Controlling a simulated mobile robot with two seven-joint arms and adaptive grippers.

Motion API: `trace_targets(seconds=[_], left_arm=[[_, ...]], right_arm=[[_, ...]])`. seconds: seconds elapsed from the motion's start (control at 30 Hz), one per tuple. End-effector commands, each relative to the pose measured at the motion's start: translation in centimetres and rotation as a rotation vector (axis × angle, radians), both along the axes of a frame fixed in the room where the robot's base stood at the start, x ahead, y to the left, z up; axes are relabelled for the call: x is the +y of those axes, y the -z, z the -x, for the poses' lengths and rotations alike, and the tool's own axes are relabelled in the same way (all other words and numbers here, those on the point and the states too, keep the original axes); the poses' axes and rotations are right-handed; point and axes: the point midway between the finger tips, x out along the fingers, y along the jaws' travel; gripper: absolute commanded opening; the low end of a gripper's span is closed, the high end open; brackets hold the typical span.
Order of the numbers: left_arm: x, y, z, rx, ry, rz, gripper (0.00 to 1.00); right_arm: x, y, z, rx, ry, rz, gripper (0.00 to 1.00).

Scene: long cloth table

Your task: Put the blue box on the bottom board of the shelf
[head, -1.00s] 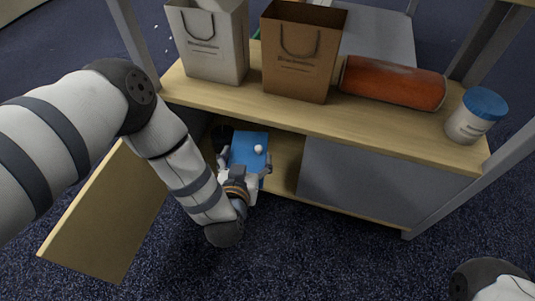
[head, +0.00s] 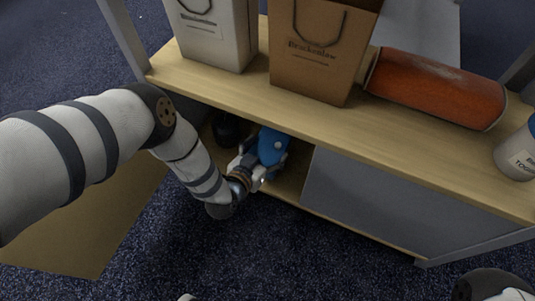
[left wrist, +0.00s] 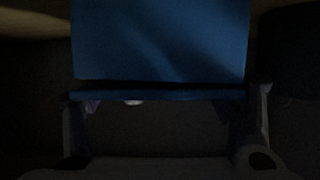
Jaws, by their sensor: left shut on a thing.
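The blue box (head: 271,146) is inside the open left bay of the shelf, partly hidden by the edge of the upper board. My left gripper (head: 264,155) is shut on it, with a finger on each side. In the left wrist view the blue box (left wrist: 160,40) fills the upper middle between the fingers of the left gripper (left wrist: 166,96). The bottom board (head: 291,183) shows as a pale strip below the box. I cannot tell whether the box touches it. My right gripper is not in view.
A dark rounded object (head: 227,129) stands left of the box in the bay. A wooden door panel (head: 85,225) hangs open at left. A grey panel (head: 375,200) closes the right bay.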

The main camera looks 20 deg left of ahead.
Motion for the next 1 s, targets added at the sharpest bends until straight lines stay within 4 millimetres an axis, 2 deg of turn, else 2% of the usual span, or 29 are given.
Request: trace_targets(seconds=[0.03,0.07,0.1,0.2,0.23,0.3,0.33,0.63,0.73,0.87,1.0], left_arm=[[0.0,1.3,0.0,0.000,-0.001,0.000,0.46],[0.0,1.5,-0.1,-0.002,-0.001,0.000,0.46],[0.0,1.4,-0.1,-0.002,-0.001,0.001,0.42],[0.0,1.2,-0.1,-0.002,-0.001,0.001,0.42],[0.0,1.2,0.0,-0.001,0.000,0.001,0.80],[0.0,1.2,0.0,-0.001,0.000,0.001,0.95],[0.0,1.2,0.0,-0.001,0.000,0.001,1.00],[0.0,1.2,0.0,-0.001,-0.001,0.001,1.00],[0.0,0.9,0.5,0.001,0.000,0.001,1.00],[0.2,-0.6,3.1,0.001,0.001,0.001,1.00],[0.4,-2.3,6.7,-0.002,0.000,0.001,1.00]], right_arm=[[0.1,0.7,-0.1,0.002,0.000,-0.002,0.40],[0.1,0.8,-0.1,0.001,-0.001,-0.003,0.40],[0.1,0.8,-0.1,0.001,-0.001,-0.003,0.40],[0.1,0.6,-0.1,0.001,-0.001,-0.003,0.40],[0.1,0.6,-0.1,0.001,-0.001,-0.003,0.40],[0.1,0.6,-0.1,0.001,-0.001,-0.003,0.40],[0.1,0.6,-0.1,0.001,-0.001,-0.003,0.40],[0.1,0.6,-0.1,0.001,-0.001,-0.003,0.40],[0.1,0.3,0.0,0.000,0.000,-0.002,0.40],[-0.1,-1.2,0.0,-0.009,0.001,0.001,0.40],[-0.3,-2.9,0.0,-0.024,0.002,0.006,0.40]])
